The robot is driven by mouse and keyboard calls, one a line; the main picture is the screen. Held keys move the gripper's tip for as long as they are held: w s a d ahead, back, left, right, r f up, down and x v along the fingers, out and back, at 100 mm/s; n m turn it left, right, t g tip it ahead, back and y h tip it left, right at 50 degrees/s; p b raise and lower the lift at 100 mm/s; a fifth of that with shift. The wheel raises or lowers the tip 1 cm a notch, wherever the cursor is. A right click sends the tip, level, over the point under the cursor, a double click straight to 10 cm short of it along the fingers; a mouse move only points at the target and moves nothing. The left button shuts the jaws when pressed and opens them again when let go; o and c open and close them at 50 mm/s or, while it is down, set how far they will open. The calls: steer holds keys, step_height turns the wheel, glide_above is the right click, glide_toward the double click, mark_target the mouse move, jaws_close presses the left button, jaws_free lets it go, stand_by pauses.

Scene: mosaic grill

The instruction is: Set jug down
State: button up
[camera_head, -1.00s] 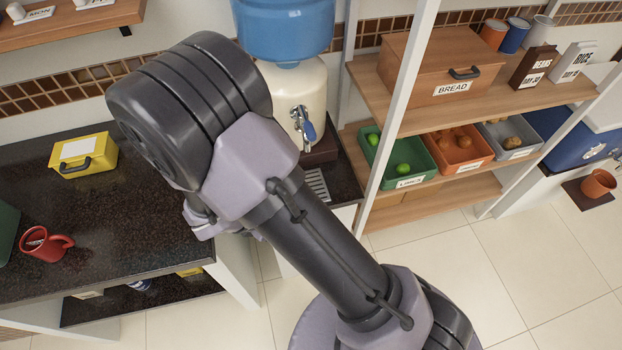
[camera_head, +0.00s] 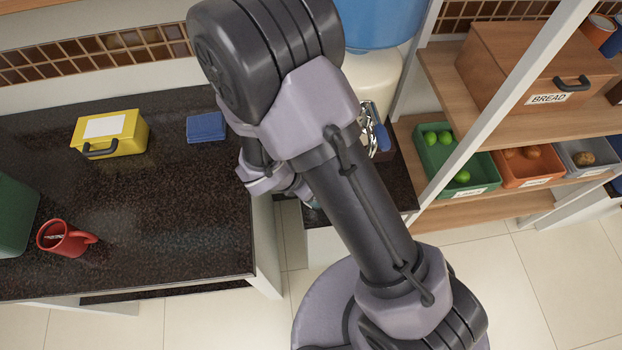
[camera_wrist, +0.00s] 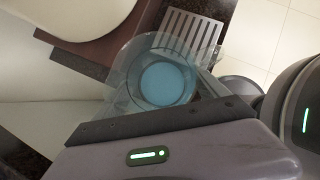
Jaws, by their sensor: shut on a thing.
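The jug (camera_wrist: 150,62) is clear, with blue water in its bottom, and shows in the wrist view just past my gripper. My gripper (camera_wrist: 160,108) is shut on the jug. The jug overlaps the slotted drip tray (camera_wrist: 190,32) in that view; I cannot tell the height between them. In the head view my arm hides most of the gripper and jug; only a small teal patch shows beside the arm.
The water dispenser (camera_head: 380,25) stands behind my arm. The dark counter (camera_head: 170,220) at left holds a yellow box (camera_head: 112,135), a blue cloth (camera_head: 206,127) and a red mug (camera_head: 62,238), with clear space between them. Shelves with a bread box (camera_head: 530,65) stand right.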

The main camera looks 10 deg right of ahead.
steer(key=shift+s+r+p, duration=0.15)
steer(key=shift+s+p, duration=0.1)
steer(key=shift+p, duration=0.05)
steer(key=shift+w+f, duration=0.1)
steer(key=shift+f, duration=0.15)
steer(key=o, duration=2)
steer(key=shift+r, duration=0.1)
steer(key=shift+c, duration=0.2)
